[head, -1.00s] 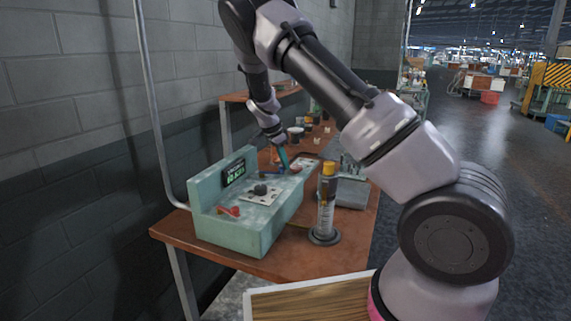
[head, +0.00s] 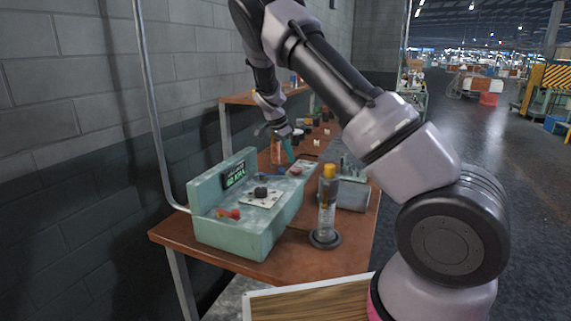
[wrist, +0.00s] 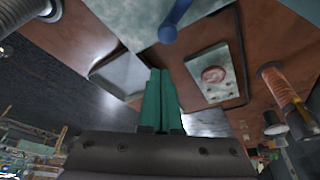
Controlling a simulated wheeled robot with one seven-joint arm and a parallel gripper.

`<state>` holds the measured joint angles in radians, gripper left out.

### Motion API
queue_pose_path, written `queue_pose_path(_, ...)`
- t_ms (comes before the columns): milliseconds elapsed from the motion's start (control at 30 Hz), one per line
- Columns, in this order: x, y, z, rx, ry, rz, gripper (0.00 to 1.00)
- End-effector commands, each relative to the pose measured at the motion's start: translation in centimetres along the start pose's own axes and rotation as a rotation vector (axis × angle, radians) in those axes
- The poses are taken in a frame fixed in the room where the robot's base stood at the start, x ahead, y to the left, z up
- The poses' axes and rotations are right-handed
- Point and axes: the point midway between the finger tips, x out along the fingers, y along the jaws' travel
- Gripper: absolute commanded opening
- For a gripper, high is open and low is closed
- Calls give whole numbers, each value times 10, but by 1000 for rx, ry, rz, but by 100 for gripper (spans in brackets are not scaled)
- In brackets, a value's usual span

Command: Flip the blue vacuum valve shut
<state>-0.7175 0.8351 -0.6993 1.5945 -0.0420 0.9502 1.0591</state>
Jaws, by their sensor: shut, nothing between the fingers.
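The blue valve handle (head: 270,175) sits at the far end of the pale green box (head: 236,235), lying roughly sideways in the head view. In the wrist view the blue handle (wrist: 171,22) shows at the top edge, partly cut off, with its rounded end pointing down the picture. My gripper (head: 290,155) is just beyond and above the handle, apart from it. In the wrist view its green fingers (wrist: 160,78) are together and empty, with a gap between their tips and the handle.
The box carries a red handle (head: 228,213), a black knob (head: 261,191) and a lit green display (head: 235,178). A yellow-capped glass cylinder (head: 327,205) stands to the right on the brown bench (head: 290,256). A small plate with a reddish button (wrist: 213,75) lies near my fingers.

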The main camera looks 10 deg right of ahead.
Motion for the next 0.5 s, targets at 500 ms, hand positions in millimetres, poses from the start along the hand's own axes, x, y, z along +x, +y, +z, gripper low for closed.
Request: queue_pose_path(500,-74,7,-3,2,3,3,0)
